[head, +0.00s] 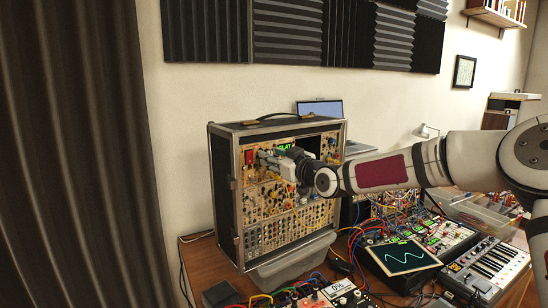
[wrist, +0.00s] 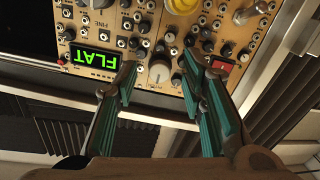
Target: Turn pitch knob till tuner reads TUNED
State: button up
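The tuner display (wrist: 95,57) is lit green and reads FLAT, upside down in the wrist view. It also shows in the head view (head: 285,147), partly covered by my arm. My gripper (wrist: 159,66) is open, with one teal finger on each side of this knob and a visible gap on both sides. In the head view my gripper (head: 272,161) is close to the upper panel, and the knob is hidden.
The tall synth case (head: 226,200) stands at the table's left, above a grey bin (head: 290,268). Patch cables, a scope screen (head: 402,257) and a keyboard (head: 486,268) crowd the right.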

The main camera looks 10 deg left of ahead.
grip_shut()
jog(key=shift+m+b, duration=0.4)
jog(key=shift+m, duration=1.8)
grip_release()
jog(key=v, duration=1.2)
